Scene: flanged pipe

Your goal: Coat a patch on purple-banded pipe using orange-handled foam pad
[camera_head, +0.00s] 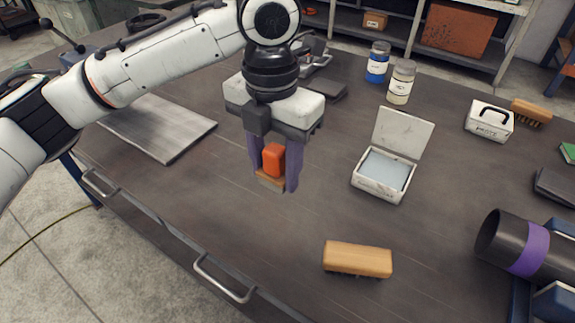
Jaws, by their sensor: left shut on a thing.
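The dark pipe (488,238) with a purple band (530,250) lies at the right edge on a blue support, and its right part is cut off by the frame. My left gripper (273,178) points down near the middle of the table, with its purple fingers shut on the orange-handled foam pad (273,160). The orange handle sits between the fingers, and the tan pad shows below it. The pad appears to be above the table; the exact gap is hard to tell. The gripper is well to the left of the pipe. My right gripper is not in view.
An open white tin (382,188) with a pale pad inside stands between gripper and pipe. A wooden brush (357,259) lies in front. A blue jar (377,63), a cream jar (401,83) and a white box (488,121) stand behind. A metal plate (158,128) lies left.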

